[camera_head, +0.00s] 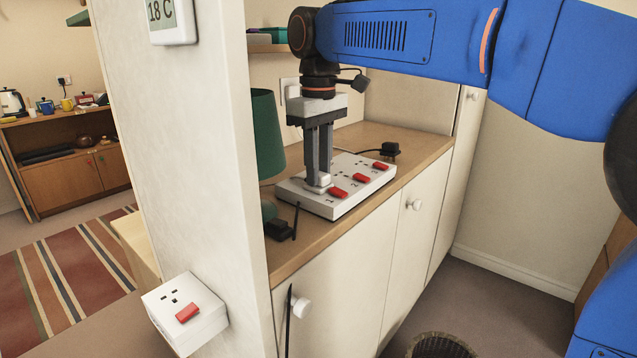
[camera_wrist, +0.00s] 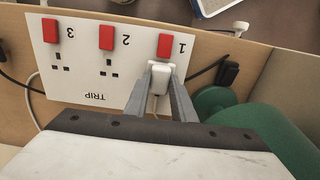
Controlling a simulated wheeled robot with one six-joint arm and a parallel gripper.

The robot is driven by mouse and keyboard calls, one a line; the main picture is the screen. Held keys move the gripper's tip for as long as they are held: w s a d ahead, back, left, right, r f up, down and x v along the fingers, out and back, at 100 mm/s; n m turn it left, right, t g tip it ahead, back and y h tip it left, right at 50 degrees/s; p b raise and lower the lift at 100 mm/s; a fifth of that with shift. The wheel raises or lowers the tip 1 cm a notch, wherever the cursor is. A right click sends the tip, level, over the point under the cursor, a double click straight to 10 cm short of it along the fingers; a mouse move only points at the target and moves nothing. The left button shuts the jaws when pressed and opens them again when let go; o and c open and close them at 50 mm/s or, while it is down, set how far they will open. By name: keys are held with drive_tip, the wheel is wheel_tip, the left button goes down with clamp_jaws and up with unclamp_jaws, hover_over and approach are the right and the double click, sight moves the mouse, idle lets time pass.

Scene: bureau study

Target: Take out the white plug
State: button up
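The white plug (camera_wrist: 160,79) sits in socket 1 of a white power strip (camera_wrist: 88,82), just below that socket's red switch (camera_wrist: 171,45) in the wrist view. Its pale cord runs down between my fingers. My gripper (camera_wrist: 161,72) points down over it, one finger against each side of the plug. In the head view my gripper (camera_head: 319,184) is at the near left end of the strip (camera_head: 347,203), and the fingers mostly hide the plug. Sockets 2 and 3 show empty holes in the wrist view.
The strip lies on a wooden cabinet top (camera_head: 420,150). A green lamp (camera_head: 267,135) stands close to the left of my gripper. Loose black plugs lie in front (camera_head: 279,229) and behind (camera_head: 390,149). A wall post (camera_head: 190,160) with a socket box (camera_head: 185,312) is at left.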

clamp_jaws()
wheel_tip(320, 180, up, 11)
idle(0.5)
